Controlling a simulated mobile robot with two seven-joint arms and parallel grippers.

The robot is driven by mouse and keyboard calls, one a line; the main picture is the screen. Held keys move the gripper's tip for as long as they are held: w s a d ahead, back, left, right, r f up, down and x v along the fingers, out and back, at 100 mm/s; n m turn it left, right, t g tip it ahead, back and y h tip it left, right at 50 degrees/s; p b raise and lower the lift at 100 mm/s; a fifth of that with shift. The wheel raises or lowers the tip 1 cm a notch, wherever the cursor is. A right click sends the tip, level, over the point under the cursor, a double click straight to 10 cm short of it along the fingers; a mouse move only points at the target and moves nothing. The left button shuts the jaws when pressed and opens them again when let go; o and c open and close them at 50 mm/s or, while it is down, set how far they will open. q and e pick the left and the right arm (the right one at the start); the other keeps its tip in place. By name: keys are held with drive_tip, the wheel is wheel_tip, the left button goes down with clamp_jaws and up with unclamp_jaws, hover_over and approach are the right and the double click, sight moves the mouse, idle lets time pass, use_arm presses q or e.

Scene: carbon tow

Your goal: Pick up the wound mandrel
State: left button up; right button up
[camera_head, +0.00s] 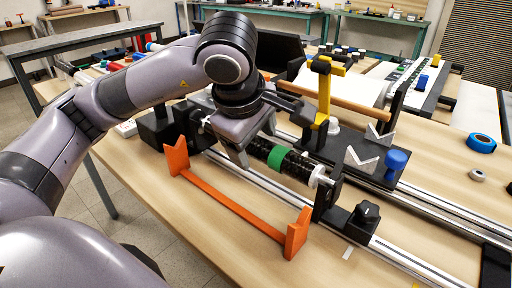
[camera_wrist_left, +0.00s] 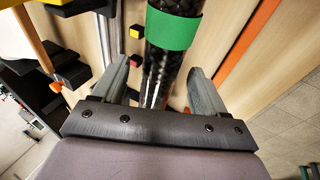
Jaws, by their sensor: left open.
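The wound mandrel (camera_head: 295,166) is a black woven cylinder with a green band, mounted along the winder between a black block at the left and a black end stand at the right. In the left wrist view the mandrel (camera_wrist_left: 162,62) runs between the fingers, its green band beyond the fingertips. My left gripper (camera_wrist_left: 162,85) is open, one finger on each side of the mandrel with visible gaps. In the head view my left gripper (camera_head: 238,150) is over the mandrel's left part, and the arm hides some of it. My right gripper is not in view.
An orange cradle (camera_head: 235,206) with two notched ends stands in front of the winder. Metal rails (camera_head: 400,255) run along the table. A yellow arm (camera_head: 323,90), white V-shaped rests (camera_head: 362,160) and a blue knob (camera_head: 397,160) stand behind. Blue tape (camera_head: 481,143) lies at the right.

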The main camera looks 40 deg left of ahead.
use_arm(q)
drive_tip(key=c, duration=1.3)
drive_tip(key=shift+c, duration=0.2)
